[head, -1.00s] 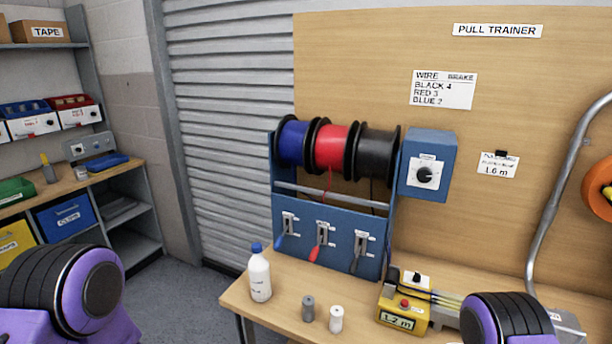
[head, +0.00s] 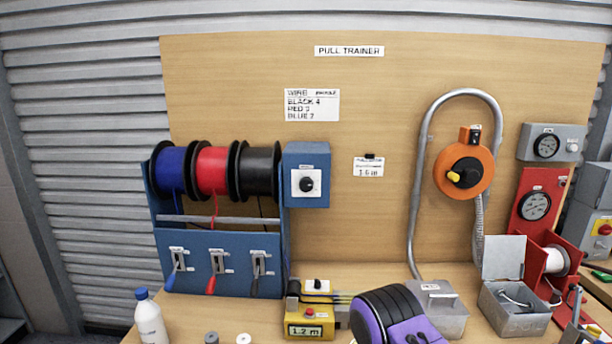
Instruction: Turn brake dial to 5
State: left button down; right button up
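The brake dial (head: 306,184) is a black knob on a white plate on the front of a blue box (head: 307,160), right of the wire spools. Its scale marks are too small to read. A sign (head: 312,105) on the board is headed WIRE and BRAKE and lists black 4, red 3 and a blue value that I cannot read surely. Part of my purple and black right arm shows at the bottom, below and right of the dial and apart from it. Neither gripper's fingers are in view.
Blue (head: 170,172), red (head: 212,170) and black (head: 259,170) spools sit in a blue rack with levers below. A yellow meter (head: 309,319) reads 1.2 m. Space before the dial is clear.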

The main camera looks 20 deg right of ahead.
aim_at(306, 184)
jog(key=k, duration=0.5)
jog(key=u, duration=0.35)
jog(key=i, duration=0.65)
jog(key=z, duration=1.2)
